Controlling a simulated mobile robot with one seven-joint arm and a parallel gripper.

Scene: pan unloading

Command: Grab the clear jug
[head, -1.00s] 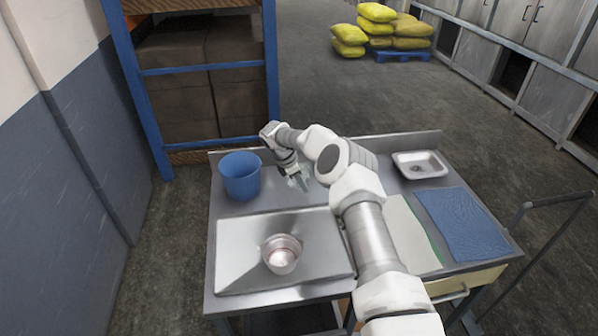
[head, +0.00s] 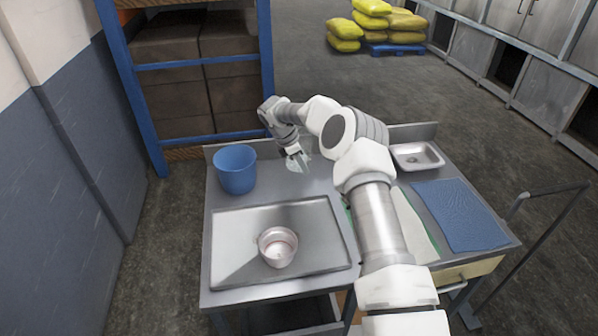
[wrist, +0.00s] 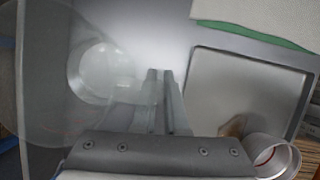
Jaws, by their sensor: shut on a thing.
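The clear jug (wrist: 50,95) is see-through and fills the left of the wrist view, where a pale round part (wrist: 97,70) shows through it. In the head view the jug (head: 292,165) is a small faint shape at the end of my arm, above the back of the steel table. My gripper (wrist: 160,75) has its fingers close together, shut on the jug at its side. In the head view my gripper (head: 303,160) points down, between the blue bucket and my arm. Whether the jug touches the table is not clear.
A blue bucket (head: 235,170) stands at the table's back left. A pinkish metal pot (head: 278,247) sits on a steel tray (head: 232,222) at the front. A small basin (head: 417,157) and a blue mat (head: 462,215) are at right. A blue rack (head: 190,65) stands behind.

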